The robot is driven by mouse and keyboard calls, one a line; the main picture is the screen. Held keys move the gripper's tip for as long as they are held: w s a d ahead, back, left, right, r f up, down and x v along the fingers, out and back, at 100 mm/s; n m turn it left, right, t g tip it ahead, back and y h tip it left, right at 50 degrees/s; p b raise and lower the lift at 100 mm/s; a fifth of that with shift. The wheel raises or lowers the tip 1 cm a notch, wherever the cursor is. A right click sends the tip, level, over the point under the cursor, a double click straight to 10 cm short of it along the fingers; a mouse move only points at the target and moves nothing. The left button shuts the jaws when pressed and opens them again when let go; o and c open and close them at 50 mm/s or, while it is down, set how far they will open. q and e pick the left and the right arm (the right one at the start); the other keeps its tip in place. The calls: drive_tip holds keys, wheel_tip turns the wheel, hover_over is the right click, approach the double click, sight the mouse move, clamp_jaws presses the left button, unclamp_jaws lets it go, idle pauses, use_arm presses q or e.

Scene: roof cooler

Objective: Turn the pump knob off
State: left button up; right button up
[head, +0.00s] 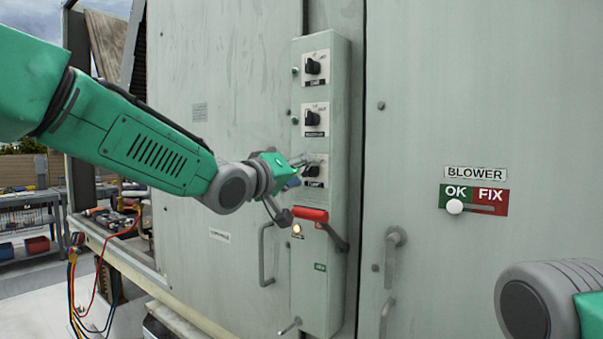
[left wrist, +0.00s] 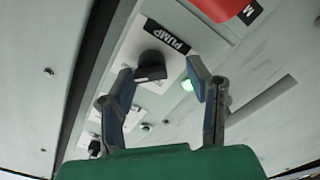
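The black pump knob (left wrist: 152,66) sits on a white plate with a PUMP label (left wrist: 167,35) in the left wrist view. A lit green lamp (left wrist: 187,85) is beside the plate. In the head view the pump knob (head: 313,171) is the lowest of three knobs on a narrow grey panel (head: 322,255), partly hidden by my gripper. My left gripper (head: 301,164) is at its left. In the left wrist view the left gripper's (left wrist: 161,72) fingers are spread with the knob between or just beyond their tips; contact cannot be told. My right gripper is not in view.
Two more knobs (head: 313,66) (head: 312,118) sit above on the panel. A red lever handle (head: 310,214) and a lit orange lamp (head: 297,229) are just below. Door handles (head: 265,255) (head: 392,260) flank the panel. A BLOWER slider (head: 455,207) is at right, with its white button under OK.

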use_arm(q)
drive_tip(key=shift+d, duration=0.25)
drive_tip(key=c, duration=0.7)
drive_tip(key=shift+s+d, duration=0.15)
drive_tip(key=shift+d, duration=0.2)
clamp_jaws()
drive_tip(key=shift+f, duration=0.1)
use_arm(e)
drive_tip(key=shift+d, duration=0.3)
